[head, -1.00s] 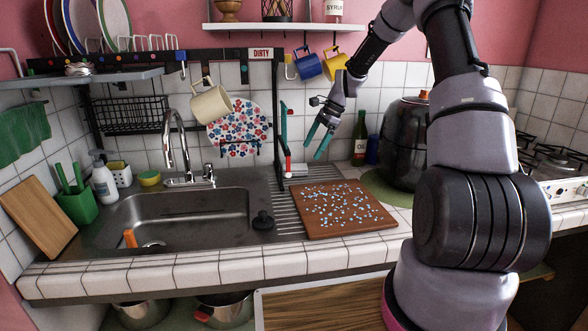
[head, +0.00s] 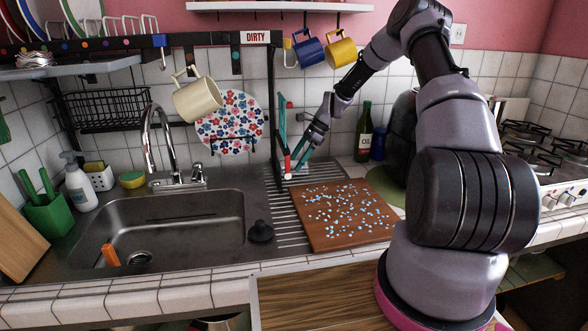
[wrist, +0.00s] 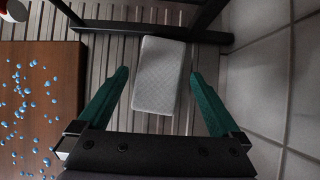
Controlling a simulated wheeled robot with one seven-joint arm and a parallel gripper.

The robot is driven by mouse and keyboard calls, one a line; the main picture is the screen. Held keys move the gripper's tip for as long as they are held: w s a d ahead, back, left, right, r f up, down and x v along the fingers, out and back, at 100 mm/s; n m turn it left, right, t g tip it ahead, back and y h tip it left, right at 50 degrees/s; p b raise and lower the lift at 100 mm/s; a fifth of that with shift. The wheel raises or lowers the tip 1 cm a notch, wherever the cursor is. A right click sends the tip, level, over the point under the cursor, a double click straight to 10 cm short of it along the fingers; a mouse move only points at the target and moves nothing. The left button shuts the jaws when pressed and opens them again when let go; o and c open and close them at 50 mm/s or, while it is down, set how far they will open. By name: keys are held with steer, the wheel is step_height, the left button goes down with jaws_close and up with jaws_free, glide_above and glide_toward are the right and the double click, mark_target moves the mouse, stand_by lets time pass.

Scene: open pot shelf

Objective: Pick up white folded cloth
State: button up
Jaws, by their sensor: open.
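The white folded cloth (wrist: 160,76) is a pale, flat rectangle in the wrist view, lying on the ribbed metal drainboard (wrist: 105,50). My gripper (wrist: 158,74) is open, with one teal finger on each side of the cloth. Small gaps show between the fingers and the cloth's edges, and nothing is gripped. In the head view, my gripper (head: 299,164) points down at the back of the drainboard, behind the cutting board. The cloth is hard to make out there, near the fingers.
A brown cutting board (head: 345,215) with blue bits lies in front. A dark rack post (head: 276,110) stands just left of my gripper. An oil bottle (head: 364,133) and a dark pot (head: 402,135) stand right. The tiled wall (wrist: 265,90) is close by.

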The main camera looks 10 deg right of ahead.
steer(key=shift+x, duration=1.25)
steer(key=c, duration=1.2)
steer(key=shift+d+r, duration=0.1)
steer(key=shift+d, duration=0.05)
steer(key=d+r, duration=0.2)
steer(key=d, duration=0.2)
steer(key=d+r, duration=0.3)
steer(key=d, duration=0.2)
steer(key=d+r, duration=0.3)
steer(key=d, duration=0.1)
steer(key=shift+d, duration=0.4)
steer(key=shift+c, duration=0.2)
steer(key=o, duration=0.4)
steer(key=shift+f, duration=0.1)
steer(key=shift+c, duration=1.2)
steer(key=shift+s, duration=0.1)
